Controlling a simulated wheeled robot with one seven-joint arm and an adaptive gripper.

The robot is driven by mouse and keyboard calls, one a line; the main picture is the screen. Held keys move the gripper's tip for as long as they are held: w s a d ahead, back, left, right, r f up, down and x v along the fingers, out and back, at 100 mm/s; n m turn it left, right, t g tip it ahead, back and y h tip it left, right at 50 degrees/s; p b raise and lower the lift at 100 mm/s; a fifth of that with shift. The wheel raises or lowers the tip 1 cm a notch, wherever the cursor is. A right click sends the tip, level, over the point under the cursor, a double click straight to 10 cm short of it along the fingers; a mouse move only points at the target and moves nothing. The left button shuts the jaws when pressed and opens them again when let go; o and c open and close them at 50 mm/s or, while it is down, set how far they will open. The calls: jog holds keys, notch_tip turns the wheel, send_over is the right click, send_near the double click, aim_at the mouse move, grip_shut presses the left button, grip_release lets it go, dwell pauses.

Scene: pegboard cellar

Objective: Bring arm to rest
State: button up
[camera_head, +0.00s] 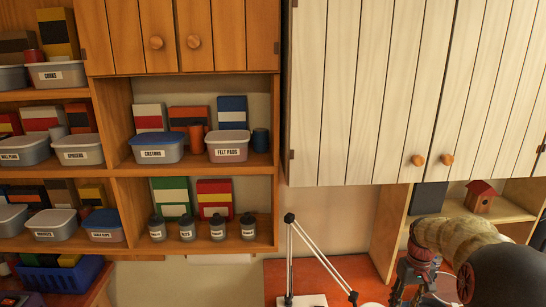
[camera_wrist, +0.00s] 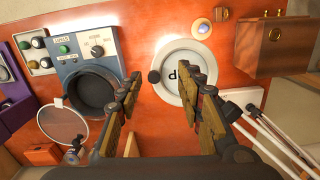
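My gripper (camera_wrist: 164,88) shows in the wrist view with its two padded fingers spread apart and nothing between them. It is above an orange-red worktop (camera_wrist: 135,30). In the head view my arm reaches in from the lower right, and my gripper (camera_head: 405,285) points down over the worktop (camera_head: 345,266) there. The fingertips are cut off or hard to make out in that view.
Below the gripper are a round white dish (camera_wrist: 172,58) with lettering and a blue-grey device (camera_wrist: 85,62) with a dark round cup. A wooden box (camera_wrist: 265,45) stands at upper right. A white jointed lamp arm (camera_head: 305,250) stands left of my gripper. Cabinets (camera_head: 370,90) hang above.

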jog(key=s+a+t+b, duration=0.3)
jog(key=s+a+b, duration=0.6)
jog(key=s, duration=0.5)
jog(key=s+a+t+b, duration=0.3)
jog(key=s+a+b, duration=0.6)
jog(key=s+a, duration=0.4)
jog(key=shift+s+a+f, duration=0.15)
jog(key=shift+s, duration=0.3)
